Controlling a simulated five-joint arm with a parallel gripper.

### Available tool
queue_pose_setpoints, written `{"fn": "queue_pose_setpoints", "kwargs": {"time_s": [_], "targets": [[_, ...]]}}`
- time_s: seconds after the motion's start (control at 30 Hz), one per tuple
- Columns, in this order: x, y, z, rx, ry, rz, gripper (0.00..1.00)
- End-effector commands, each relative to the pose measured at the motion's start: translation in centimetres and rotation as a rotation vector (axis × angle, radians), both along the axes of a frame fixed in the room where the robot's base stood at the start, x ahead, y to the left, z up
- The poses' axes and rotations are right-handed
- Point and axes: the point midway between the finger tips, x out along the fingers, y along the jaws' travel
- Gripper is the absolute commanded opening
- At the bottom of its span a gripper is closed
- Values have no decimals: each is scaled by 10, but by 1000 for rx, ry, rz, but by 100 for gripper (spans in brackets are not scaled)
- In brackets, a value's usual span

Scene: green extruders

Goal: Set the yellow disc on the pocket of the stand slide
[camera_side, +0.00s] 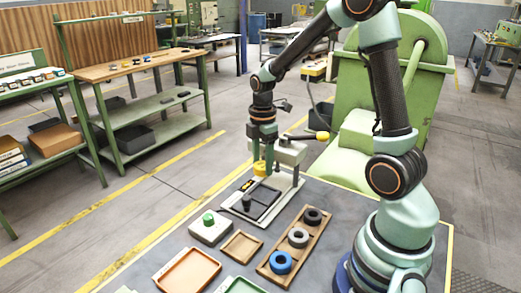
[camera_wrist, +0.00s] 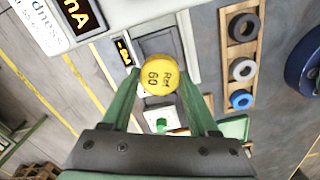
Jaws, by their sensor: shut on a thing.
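The yellow disc (camera_side: 260,168) is in my gripper (camera_side: 261,160), above the stand. In the wrist view the disc (camera_wrist: 160,76) sits between the two green fingertips of my gripper (camera_wrist: 160,82), its printed face toward the camera, reading "Ref 60". The stand (camera_side: 289,190) has a pale frame base and a head with a yellow-knobbed lever at the right. A dark slide plate (camera_side: 262,198) lies within the base, below the disc. The disc appears clear of the slide. The slide's pocket cannot be made out; in the wrist view the disc and fingers cover part of the stand.
A wooden rack (camera_side: 270,262) holds a black, a grey and a blue ring. A box with a green button (camera_side: 208,221), a small wooden tray (camera_side: 258,243) and an orange-lined tray (camera_side: 217,266) stand nearby. The stand's head (camera_side: 291,151) rises close beside my gripper.

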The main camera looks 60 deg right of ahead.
Motion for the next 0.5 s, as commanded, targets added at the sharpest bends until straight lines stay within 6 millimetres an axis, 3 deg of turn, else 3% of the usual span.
{"fn": "queue_pose_setpoints", "kwargs": {"time_s": [0.5], "targets": [[0,-2,-46,1,2,-3,5]]}}
